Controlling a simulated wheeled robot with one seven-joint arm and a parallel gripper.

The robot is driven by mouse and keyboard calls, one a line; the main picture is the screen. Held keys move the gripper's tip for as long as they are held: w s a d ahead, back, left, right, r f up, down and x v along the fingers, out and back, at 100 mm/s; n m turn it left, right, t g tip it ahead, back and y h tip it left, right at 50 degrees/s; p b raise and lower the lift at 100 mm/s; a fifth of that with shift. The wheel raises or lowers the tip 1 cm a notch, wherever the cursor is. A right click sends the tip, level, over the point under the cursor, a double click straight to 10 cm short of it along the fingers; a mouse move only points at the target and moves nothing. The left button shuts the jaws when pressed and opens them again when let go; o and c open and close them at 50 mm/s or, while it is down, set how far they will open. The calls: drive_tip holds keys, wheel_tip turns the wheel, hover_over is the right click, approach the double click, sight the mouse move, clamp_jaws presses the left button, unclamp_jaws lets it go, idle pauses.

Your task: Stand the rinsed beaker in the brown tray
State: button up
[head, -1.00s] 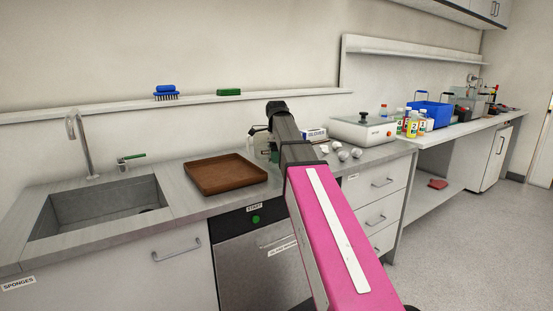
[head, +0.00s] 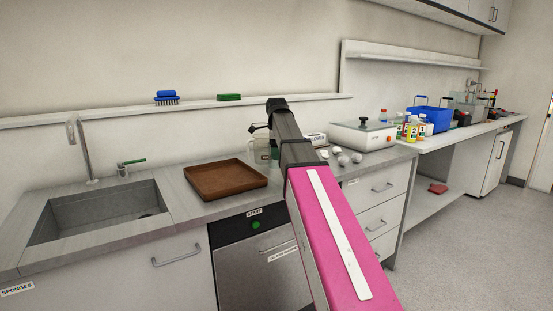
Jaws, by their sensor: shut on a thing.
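The brown tray (head: 225,193) lies flat and empty on the counter, right of the sink. My gripper (head: 259,140) is at the back of the counter, just right of the tray, mostly hidden behind my own arm. A clear glass beaker (head: 262,151) shows partly beside the gripper, and the gripper is shut on it. The beaker is apart from the tray in the picture. My arm hides its right side, and I cannot tell whether its base touches the counter.
The sink (head: 100,212) with a tap (head: 82,150) is at left. A brush (head: 166,97) and a green sponge (head: 229,97) sit on the ledge. Several crumpled balls (head: 343,159) and a white device (head: 363,134) stand right of my arm.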

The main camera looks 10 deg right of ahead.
drive_tip(key=s+a+r, duration=0.3)
drive_tip(key=a+r, duration=0.5)
drive_tip(key=a, duration=0.3)
drive_tip(key=s+a, duration=0.5)
drive_tip(key=a, duration=0.4)
drive_tip(key=s+a, duration=0.4)
drive_tip(key=a, duration=0.5)
drive_tip(key=shift+w+d+f, duration=1.3)
drive_tip(key=shift+w+f, duration=0.15)
drive_tip(key=shift+f, duration=0.25)
drive_tip(key=shift+w+d+f, duration=1.3)
drive_tip(key=shift+w+f, duration=0.1)
drive_tip(key=shift+f, duration=0.25)
drive_tip(key=shift+w+d+f, duration=1.3)
drive_tip(key=shift+w+f, duration=0.15)
drive_tip(key=shift+f, duration=0.25)
drive_tip(key=shift+f, duration=0.1)
drive_tip(key=o, duration=1)
wheel_tip(320, 180, up, 12)
drive_tip(key=shift+r, duration=0.15)
